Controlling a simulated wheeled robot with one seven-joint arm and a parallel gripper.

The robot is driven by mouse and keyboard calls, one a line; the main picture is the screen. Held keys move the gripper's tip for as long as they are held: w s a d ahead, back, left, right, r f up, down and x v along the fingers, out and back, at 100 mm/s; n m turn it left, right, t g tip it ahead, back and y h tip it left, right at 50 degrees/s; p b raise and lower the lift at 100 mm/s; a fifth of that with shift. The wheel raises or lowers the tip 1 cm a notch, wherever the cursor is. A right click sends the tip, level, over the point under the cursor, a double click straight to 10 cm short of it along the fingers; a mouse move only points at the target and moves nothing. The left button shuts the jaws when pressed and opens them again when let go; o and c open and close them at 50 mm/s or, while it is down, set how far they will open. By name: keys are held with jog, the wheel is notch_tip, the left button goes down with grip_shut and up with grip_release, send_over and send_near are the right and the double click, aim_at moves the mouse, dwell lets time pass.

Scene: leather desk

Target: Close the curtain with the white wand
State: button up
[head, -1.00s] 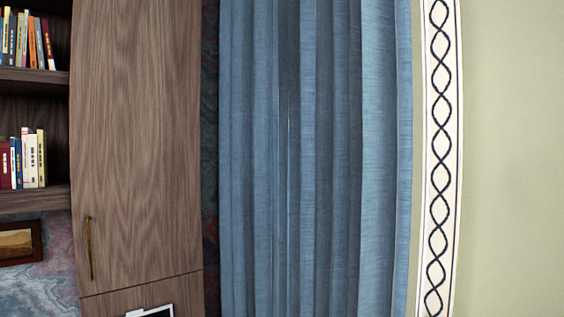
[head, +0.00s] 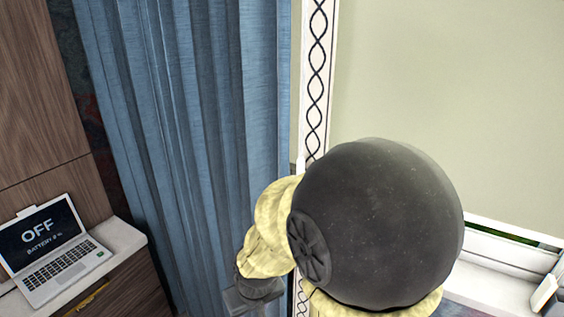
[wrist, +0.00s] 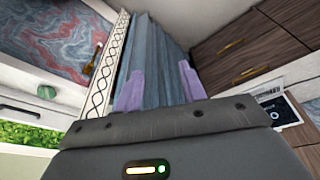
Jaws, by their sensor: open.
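The blue curtain (head: 190,110) hangs in long folds left of centre in the head view, beside a white trim band with a dark twisted pattern (head: 317,70). In the wrist view the curtain (wrist: 157,60) lies beyond and between the two purple fingers of my gripper (wrist: 160,88). The fingers are apart with nothing clearly held between them; contact with the cloth cannot be told. In the head view my arm covers the lower middle and the fingers are not visible. A small white tip (head: 300,163) shows just above my arm by the trim; I cannot tell if it is the wand.
A laptop (head: 50,245) reading OFF sits on a white-topped cabinet (head: 122,243) at left. A pale shade (head: 440,90) fills the right, above a white window sill (head: 490,285). Drawers (wrist: 235,45) stand right of the curtain in the wrist view.

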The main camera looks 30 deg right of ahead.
jog(key=w+d+r+t+h, duration=0.1)
jog(key=w+d+t, duration=0.3)
jog(key=d, duration=0.4)
jog(key=w+d+t, duration=0.3)
jog(key=w+d, duration=0.2)
jog(key=d, duration=0.4)
jog(key=s+d+r+t, duration=0.4)
jog(key=d+r+t, duration=0.3)
jog(key=r, duration=0.1)
jog(key=shift+s+d+r+m+t, duration=0.2)
jog(key=shift+d+m+t, duration=0.1)
jog(key=shift+m+t, duration=0.1)
jog(key=shift+w, duration=0.1)
jog(key=w+d+p, duration=0.1)
jog(key=w+p, duration=0.3)
jog(key=w, duration=1.3)
jog(key=shift+p, duration=0.35)
jog(key=shift+d, duration=0.1)
grip_shut()
